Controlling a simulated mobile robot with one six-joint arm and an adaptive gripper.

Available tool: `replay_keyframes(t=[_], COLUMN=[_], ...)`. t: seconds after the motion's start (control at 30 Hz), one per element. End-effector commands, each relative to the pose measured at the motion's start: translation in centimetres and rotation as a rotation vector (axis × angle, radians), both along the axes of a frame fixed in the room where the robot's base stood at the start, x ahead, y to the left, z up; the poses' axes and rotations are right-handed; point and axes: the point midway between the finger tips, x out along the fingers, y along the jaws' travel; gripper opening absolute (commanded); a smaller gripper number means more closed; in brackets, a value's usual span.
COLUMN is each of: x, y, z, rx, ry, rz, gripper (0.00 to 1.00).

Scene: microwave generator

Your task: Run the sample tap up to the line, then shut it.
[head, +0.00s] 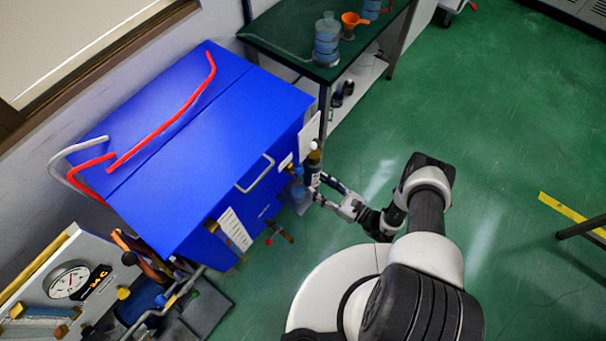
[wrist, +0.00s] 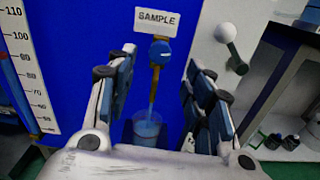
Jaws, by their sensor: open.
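The sample tap (wrist: 160,51) has a round blue knob on a brass pipe, under a white SAMPLE label (wrist: 156,22) on the blue cabinet's face. A bluish see-through cup (wrist: 147,127) stands below the pipe, partly hidden by my gripper. My gripper (wrist: 159,70) is open and empty, with one finger on each side of the tap, and the knob shows between the fingertips. In the head view my gripper (head: 322,190) is at the cabinet's right side.
A numbered scale (wrist: 30,70) is at the left. The blue cabinet (head: 190,150) stands beside a green table (head: 285,30) with bottles.

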Motion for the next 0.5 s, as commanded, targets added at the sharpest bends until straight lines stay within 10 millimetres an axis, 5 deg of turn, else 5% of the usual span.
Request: replay_keyframes(t=[0.23, 0.5], x=[3.0, 4.7], y=[4.1, 6.0], z=[0.0, 0.0], rx=[-0.001, -0.001], ry=[-0.003, -0.001], rz=[0.005, 0.001], gripper=[0.47, 0.47])
